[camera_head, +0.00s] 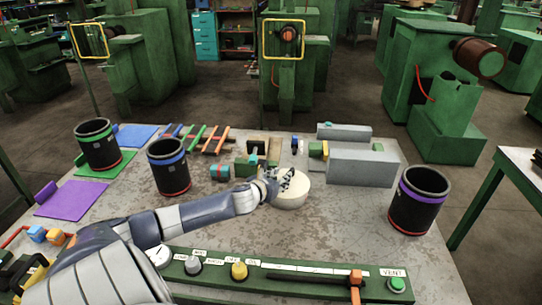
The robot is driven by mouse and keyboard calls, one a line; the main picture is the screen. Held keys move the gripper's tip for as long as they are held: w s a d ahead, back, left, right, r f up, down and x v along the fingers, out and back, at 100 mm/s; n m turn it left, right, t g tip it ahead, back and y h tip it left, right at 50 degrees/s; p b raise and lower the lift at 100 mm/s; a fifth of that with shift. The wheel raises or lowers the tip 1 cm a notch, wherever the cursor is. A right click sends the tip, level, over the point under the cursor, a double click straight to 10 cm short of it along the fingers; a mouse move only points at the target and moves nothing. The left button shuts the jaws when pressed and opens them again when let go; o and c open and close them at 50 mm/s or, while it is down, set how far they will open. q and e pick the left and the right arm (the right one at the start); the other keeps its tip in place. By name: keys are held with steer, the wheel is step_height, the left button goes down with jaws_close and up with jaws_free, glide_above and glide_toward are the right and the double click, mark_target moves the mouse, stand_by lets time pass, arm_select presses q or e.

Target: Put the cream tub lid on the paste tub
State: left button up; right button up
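A round, cream-coloured squat shape (293,202) sits near the middle of the table. It looks like the paste tub with the cream lid at its top, but I cannot tell the two apart here. My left gripper (287,181) reaches in from the left with its dark fingers at the top and left edge of this shape. The fingers cover part of the top, and it is too small to tell whether they grip the lid. My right gripper is not in view.
Dark cylinders with blue (168,165), green (98,144) and purple (419,199) bands stand left and right. Grey blocks (361,167) and a green fixture (258,152) lie behind the tub. A green control panel (275,272) runs along the front.

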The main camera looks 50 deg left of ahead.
arm_select(q)
steer(key=v, duration=0.7)
stand_by(0.6)
